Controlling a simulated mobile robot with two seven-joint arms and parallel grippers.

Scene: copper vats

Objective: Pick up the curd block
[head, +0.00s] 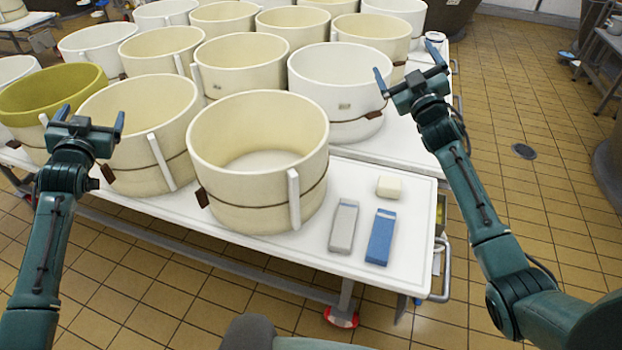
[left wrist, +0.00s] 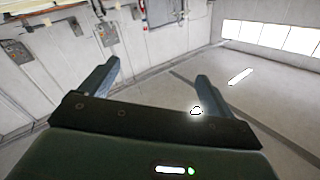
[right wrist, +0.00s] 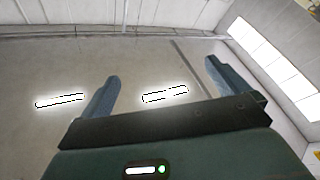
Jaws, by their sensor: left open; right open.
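The curd block (head: 389,187) is a small cream-coloured block lying on the white table (head: 345,262) near its right end, in the head view. It lies behind a grey box and a blue box. My right gripper (head: 410,75) is open and empty, raised in the air above and behind the block in the picture. My left gripper (head: 88,122) is open and empty at the left, in front of the vats and far from the block. The left wrist view shows its open fingers (left wrist: 150,85) against walls and ceiling. The right wrist view shows open fingers (right wrist: 160,85) against the ceiling.
A grey box (head: 343,226) and a blue box (head: 381,237) lie close in front of the block. A large cream vat (head: 258,165) stands to their left. Several more vats fill the table behind. Tiled floor (head: 520,200) is open to the right.

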